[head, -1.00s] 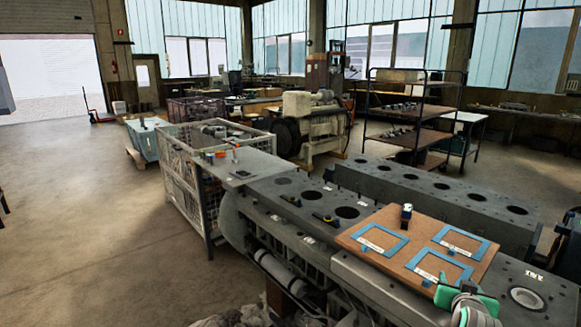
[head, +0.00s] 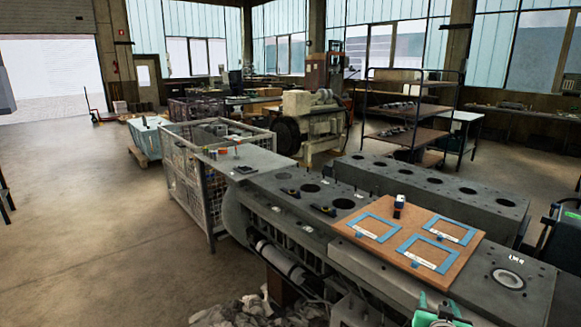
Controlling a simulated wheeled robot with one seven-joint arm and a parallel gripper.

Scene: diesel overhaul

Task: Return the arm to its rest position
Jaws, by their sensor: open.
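My gripper (head: 436,308) shows at the bottom edge of the head view, with green fingers and a grey body cut off by the frame. It is open, and I see nothing between its fingers. It is in front of the near edge of a brown board (head: 454,272) that lies on the grey engine block (head: 345,255). The board carries several blue rectangular frames (head: 428,254) with white labels, and a small dark and white item (head: 399,205) stands at its far edge.
A second long grey block (head: 430,185) lies behind. A wire-mesh cage (head: 185,180) stands left, with a grey plate on top. A shelf rack (head: 408,115) and an engine (head: 312,120) are farther back. The floor (head: 90,220) at left is open.

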